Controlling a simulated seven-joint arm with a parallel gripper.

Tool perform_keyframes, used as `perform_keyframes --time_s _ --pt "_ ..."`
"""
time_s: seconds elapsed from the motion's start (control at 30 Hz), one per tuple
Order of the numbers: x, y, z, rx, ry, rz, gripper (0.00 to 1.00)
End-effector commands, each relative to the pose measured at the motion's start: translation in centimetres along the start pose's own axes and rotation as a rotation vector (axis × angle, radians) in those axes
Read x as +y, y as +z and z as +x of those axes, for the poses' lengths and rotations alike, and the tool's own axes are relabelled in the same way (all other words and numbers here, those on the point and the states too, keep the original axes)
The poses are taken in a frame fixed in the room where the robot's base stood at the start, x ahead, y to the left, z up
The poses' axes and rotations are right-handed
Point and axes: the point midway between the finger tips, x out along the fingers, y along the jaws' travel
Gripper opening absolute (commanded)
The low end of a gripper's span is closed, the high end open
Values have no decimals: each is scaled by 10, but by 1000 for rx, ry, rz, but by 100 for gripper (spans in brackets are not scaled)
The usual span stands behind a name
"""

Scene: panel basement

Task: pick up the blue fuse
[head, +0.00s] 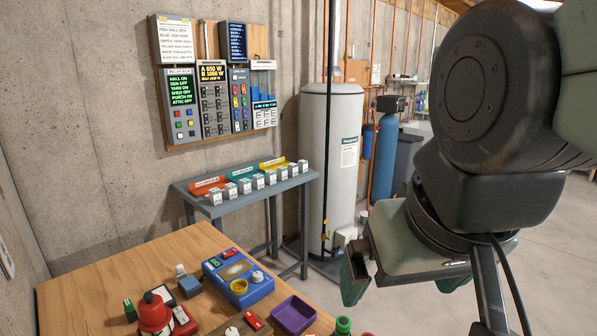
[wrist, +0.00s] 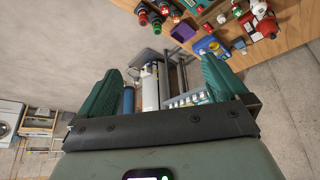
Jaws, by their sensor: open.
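No piece that I can surely call the blue fuse stands out in either view. A small dark blue-grey block (head: 190,287) lies on the wooden table beside the blue device; its kind is unclear. My gripper (head: 404,284) is at the right of the head view, beyond the table's right edge and apart from the things on it. In the wrist view my gripper (wrist: 162,65) has its two green fingers wide apart with nothing between them. The small table pieces are too small there to tell a fuse.
The wooden table (head: 95,272) holds a blue device (head: 238,277), a purple tray (head: 293,314), a red domed piece (head: 153,312) and small loose parts. Behind it stand a grey bench (head: 245,205) with white blocks and coloured trays, and a white tank (head: 330,150). Wall panels (head: 215,90) hang above.

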Motion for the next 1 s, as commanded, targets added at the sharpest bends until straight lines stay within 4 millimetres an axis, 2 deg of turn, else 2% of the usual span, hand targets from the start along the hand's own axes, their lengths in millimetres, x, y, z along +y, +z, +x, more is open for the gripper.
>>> perform_keyframes --time_s 0.17,0.4,0.7,0.77,0.87,1.0 --pt "8 6 -5 45 16 65 98" --pt "8 6 -5 44 15 63 64" --pt "8 6 -2 34 10 64 64" --pt "7 6 3 10 -6 73 64" --pt "4 6 23 -68 -59 108 64" --pt "-4 11 62 -252 -162 227 64"
